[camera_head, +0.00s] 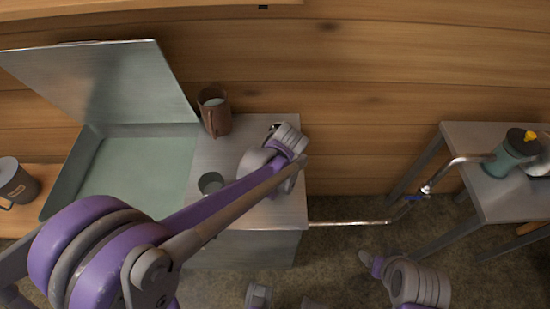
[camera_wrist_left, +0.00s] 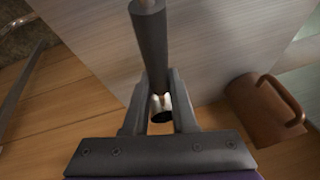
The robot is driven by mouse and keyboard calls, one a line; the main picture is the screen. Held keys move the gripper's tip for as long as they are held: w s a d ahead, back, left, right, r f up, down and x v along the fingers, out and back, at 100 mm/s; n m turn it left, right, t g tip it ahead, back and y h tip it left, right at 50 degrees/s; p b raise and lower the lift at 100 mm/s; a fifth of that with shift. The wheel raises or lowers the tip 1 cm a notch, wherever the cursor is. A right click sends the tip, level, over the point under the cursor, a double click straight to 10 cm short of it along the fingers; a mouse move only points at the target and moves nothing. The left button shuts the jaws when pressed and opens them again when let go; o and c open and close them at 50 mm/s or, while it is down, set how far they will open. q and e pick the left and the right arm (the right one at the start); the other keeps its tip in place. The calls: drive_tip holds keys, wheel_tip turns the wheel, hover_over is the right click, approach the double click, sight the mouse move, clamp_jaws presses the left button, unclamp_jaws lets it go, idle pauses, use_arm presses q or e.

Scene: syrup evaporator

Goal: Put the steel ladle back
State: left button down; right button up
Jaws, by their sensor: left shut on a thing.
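In the left wrist view, my left gripper (camera_wrist_left: 158,102) is shut on the dark handle of the steel ladle (camera_wrist_left: 148,42). A short bright metal piece with a dark open end shows between the fingers. The ladle's bowl is out of that view. In the head view, my left arm reaches over the evaporator's flat steel top (camera_head: 240,146), and its wrist hides the fingertips and most or all of the ladle. Part of my right arm (camera_head: 415,283) is low at the right; its fingers cannot be made out clearly.
A brown mug (camera_head: 214,112) stands on the steel top, near the open pan (camera_head: 150,160) with its raised lid (camera_head: 105,82). A round dark opening (camera_head: 210,183) lies in front of the mug. A pipe (camera_head: 350,222) runs right towards a table with a green jar (camera_head: 510,155). A grey mug (camera_head: 14,180) is far left.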

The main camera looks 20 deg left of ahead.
use_arm(q)
drive_tip(key=c, duration=0.6)
unclamp_jaws()
drive_tip(key=shift+c, duration=0.2)
drive_tip(key=p+v, duration=0.1)
drive_tip(key=v, duration=1)
drive_tip(key=shift+p, duration=0.3)
drive_tip(key=s+a+h+p, duration=0.1)
drive_tip(key=s+a+p, duration=0.1)
drive_tip(key=s, duration=0.3)
drive_tip(key=s+a+r+m+h+p, duration=0.1)
drive_tip(key=s+a+p, duration=0.1)
drive_tip(key=s, duration=0.4)
drive_tip(key=s+a+t+p, duration=0.1)
drive_tip(key=s+a+p, duration=0.1)
drive_tip(key=s, duration=0.3)
drive_tip(key=shift+s+a+r+h, duration=0.25)
drive_tip(key=shift+a+r+h, duration=0.05)
drive_tip(key=shift+r+h, duration=0.1)
